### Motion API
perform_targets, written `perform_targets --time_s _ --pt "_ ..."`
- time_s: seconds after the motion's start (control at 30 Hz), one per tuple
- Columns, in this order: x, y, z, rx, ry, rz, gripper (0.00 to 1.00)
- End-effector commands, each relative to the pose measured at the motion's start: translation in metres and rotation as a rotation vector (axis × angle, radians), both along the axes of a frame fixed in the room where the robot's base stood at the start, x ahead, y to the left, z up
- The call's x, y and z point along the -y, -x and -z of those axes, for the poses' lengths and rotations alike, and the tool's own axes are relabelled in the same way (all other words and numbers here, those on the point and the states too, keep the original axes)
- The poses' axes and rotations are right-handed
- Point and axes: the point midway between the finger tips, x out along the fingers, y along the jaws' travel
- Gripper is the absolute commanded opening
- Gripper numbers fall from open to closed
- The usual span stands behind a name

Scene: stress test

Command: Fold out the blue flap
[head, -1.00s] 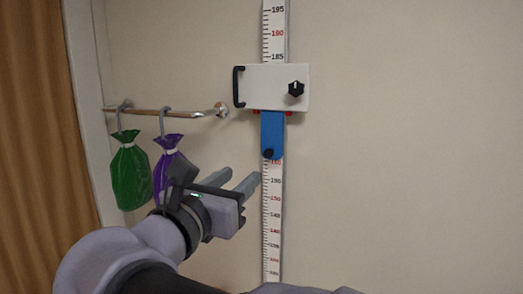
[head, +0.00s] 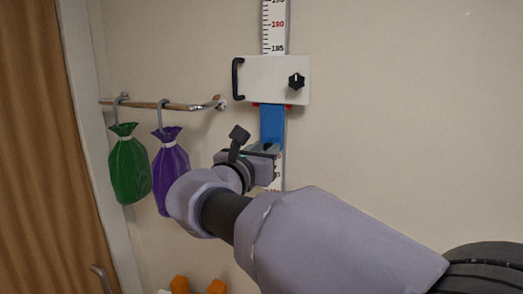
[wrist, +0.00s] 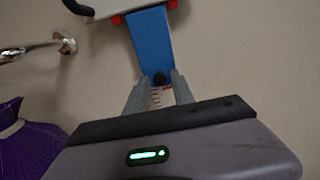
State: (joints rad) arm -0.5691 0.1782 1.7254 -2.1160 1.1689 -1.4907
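The blue flap (head: 272,124) hangs straight down from the white box (head: 277,80) on the wall ruler. It also shows in the wrist view (wrist: 151,42), with a small dark knob (wrist: 160,78) at its lower end. My gripper (wrist: 160,75) is at the flap's lower end, its two grey fingers apart on either side of the knob. Small gaps seem to show between fingertips and knob. In the head view my gripper (head: 268,148) covers the flap's bottom, and the knob is hidden there.
A black handle (head: 237,79) and a black dial (head: 296,81) are on the white box. To the left, a wall rail (head: 165,105) carries a green bag (head: 129,170) and a purple bag (head: 171,172) on hooks. Orange objects (head: 180,285) show at the bottom edge. The wall at right is clear.

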Motion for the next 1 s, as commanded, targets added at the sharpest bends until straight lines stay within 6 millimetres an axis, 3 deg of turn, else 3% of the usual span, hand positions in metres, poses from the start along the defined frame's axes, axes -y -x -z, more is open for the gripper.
perform_targets --time_s 0.03,0.13,1.0 --pt "0.0 0.0001 0.0 0.0 0.0 0.0 0.17" --pt "-0.0002 0.0001 0.0 0.0 0.0 0.0 0.0" --pt "-0.0002 0.0003 -0.0001 0.0 0.0 0.0 0.0"
